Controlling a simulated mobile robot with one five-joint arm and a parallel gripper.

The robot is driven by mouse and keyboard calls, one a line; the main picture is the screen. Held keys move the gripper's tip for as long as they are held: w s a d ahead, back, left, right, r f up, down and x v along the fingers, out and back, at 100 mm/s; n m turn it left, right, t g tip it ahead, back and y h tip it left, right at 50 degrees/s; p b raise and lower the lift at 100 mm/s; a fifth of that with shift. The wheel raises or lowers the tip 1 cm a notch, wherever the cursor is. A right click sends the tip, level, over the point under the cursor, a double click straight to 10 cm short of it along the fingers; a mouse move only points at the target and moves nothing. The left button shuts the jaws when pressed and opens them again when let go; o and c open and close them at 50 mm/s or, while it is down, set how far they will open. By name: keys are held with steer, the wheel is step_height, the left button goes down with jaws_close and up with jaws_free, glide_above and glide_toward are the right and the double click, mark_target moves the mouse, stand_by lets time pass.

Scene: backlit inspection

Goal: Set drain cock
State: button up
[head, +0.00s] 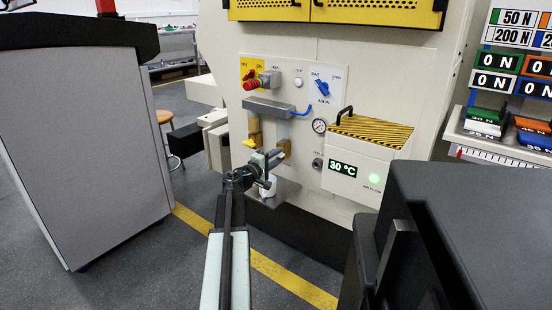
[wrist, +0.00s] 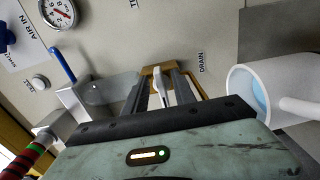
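In the wrist view, my gripper (wrist: 163,88) points at the panel beside the DRAIN label (wrist: 202,62). Its two dark fingers stand apart. A pale, narrow lever, apparently the drain cock (wrist: 158,88), shows between them, in front of a brass-coloured fitting (wrist: 149,71). I see gaps beside the lever; its far end is partly hidden. In the head view, my gripper (head: 246,178) is at the lower part of the panel, hiding most of the cock. A white cup (head: 268,187) is just right of it; the cup (wrist: 238,88) shows blue inside in the wrist view.
A clear bowl (wrist: 108,92) is left of my fingers in the wrist view. In the head view, a gauge (head: 319,126), a red knob (head: 250,85) and a blue valve handle (head: 322,88) are above. A box reading 30 °C (head: 362,165) is to the right.

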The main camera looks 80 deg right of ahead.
steer(key=v, duration=0.8)
steer(key=shift+d, duration=0.1)
